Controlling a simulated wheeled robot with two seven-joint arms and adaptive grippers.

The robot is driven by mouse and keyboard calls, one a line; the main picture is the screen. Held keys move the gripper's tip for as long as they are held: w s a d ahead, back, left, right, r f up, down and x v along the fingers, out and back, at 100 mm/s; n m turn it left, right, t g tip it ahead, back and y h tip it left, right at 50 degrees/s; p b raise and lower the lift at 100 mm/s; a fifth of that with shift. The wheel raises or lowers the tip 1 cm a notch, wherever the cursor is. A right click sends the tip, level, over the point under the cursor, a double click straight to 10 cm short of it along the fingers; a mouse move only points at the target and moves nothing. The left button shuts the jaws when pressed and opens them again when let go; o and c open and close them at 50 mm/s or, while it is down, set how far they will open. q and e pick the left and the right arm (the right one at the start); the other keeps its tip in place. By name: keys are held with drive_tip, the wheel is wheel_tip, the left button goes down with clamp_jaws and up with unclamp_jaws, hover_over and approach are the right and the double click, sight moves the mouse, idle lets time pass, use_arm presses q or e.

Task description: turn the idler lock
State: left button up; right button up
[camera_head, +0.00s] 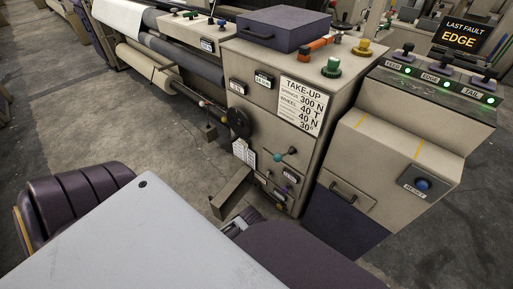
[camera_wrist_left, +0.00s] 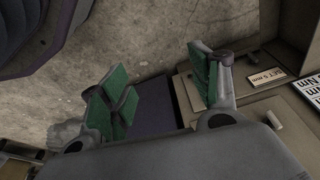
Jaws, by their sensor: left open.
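No readable label names the idler lock, so I cannot tell which control it is. The take-up cabinet (camera_head: 262,75) carries a dark round wheel (camera_head: 237,122), a teal-knobbed lever (camera_head: 278,157) and several small labelled controls low on its front. My left gripper (camera_head: 243,220) is partly hidden near the foot of this cabinet. In the left wrist view its green-padded fingers (camera_wrist_left: 160,90) are wide apart with nothing between them. A cabinet face with a "SET 5 mm" plate (camera_wrist_left: 267,78) and a small pale handle (camera_wrist_left: 275,118) lies beside the right-hand finger. My right gripper is not in view.
A dark purple box (camera_head: 268,29) sits on the cabinet top beside coloured knobs. A control box (camera_head: 424,95) with green lamps and a blue reset button (camera_head: 423,184) stands at the right. Cloth rolls (camera_head: 178,58) extend at the upper left. Concrete floor (camera_head: 100,110) is open at the left.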

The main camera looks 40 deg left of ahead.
use_arm(q)
drive_tip(key=w+a+f+m+t+b, duration=0.3)
drive_tip(key=w+f+b, duration=0.3)
drive_tip(key=w+b, duration=0.1)
drive_tip(key=w+a+f+m+t+b, duration=0.3)
drive_tip(key=w+a+f+b, duration=0.1)
drive_tip(key=w+f+b, duration=0.3)
drive_tip(key=w+a+f+m+t+y, duration=0.2)
drive_tip(key=w+a+f+m+t, duration=0.1)
drive_tip(key=a+f+t, duration=0.3)
drive_tip(key=s+a+f+m+t+y, duration=0.2)
drive_tip(key=s+a+m+y, duration=0.1)
drive_tip(key=s+a, duration=0.2)
drive_tip(key=shift+s, duration=0.55)
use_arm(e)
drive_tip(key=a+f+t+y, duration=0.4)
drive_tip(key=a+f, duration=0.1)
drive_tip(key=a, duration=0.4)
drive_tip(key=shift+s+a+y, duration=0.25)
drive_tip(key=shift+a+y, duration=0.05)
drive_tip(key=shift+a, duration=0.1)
use_arm(q)
drive_tip(key=shift+w, duration=0.15)
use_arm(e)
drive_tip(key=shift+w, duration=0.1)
